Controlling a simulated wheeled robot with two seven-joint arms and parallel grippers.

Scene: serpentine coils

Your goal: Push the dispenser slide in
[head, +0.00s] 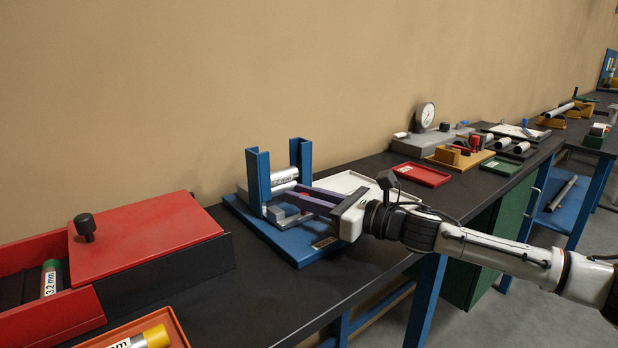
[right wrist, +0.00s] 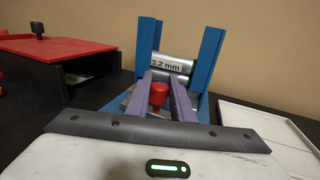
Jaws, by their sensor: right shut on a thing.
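The dispenser (head: 258,182) has blue uprights on a blue base and stands on the dark bench. In the right wrist view its uprights (right wrist: 211,62) flank stacked silver cylinders, the upper one (right wrist: 171,62) marked "3.2 mm"; cylinders (head: 284,177) also show in the head view. The grey slide (head: 284,212) lies low at the front of the uprights. Its red knob (right wrist: 158,92) is between the purple fingers of my right gripper (head: 304,199), which is shut on it. How far the slide sits under the stack is partly hidden. My left gripper is not in view.
A red-lidded box (head: 150,240) and an orange tray (head: 160,325) with a yellow-ended cylinder stand to the left. A white tray (head: 350,182) lies just right of the dispenser. A red tray (head: 421,174) and a dial gauge (head: 425,115) are farther right.

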